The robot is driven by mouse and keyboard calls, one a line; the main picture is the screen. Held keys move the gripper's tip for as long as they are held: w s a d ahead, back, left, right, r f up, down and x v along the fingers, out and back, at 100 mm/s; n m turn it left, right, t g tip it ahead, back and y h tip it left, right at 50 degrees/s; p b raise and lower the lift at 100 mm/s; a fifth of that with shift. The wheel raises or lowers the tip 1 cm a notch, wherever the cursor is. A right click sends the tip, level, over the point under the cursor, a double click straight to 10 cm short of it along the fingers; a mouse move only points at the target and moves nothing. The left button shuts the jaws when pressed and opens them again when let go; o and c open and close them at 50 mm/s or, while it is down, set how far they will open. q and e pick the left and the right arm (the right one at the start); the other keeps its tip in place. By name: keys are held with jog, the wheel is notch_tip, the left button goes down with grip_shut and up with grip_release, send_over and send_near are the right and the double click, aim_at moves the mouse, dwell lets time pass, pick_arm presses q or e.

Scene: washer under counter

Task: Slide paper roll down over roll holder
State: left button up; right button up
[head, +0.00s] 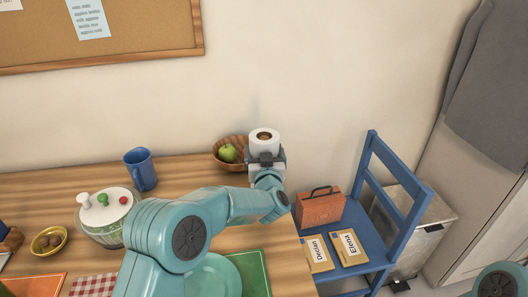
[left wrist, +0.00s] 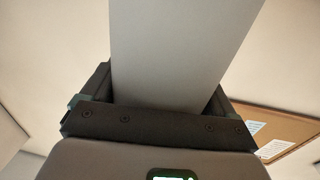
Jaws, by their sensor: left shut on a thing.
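A white paper roll (head: 264,140) stands upright at the far right end of the wooden counter in the head view, with its brown core opening facing up. My left gripper (head: 266,158) is shut on it from the near side. In the left wrist view the pale roll (left wrist: 185,50) fills the space between the dark jaws (left wrist: 160,110). I cannot make out the roll holder; the roll and my gripper hide what is under and behind them. My right gripper is out of view.
A wooden bowl (head: 220,162) with a green apple (head: 228,153) is just left of the roll.

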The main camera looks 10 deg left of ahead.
pick_arm(q)
jog(key=shift+f, duration=0.45)
jog(key=o, duration=0.8)
jog(key=shift+r, duration=0.2)
jog(key=shift+o, duration=0.2)
jog(key=shift+s, duration=0.1)
jog(key=b+v, duration=0.1)
jog(key=v, duration=1.5)
jog(key=shift+d, duration=0.1)
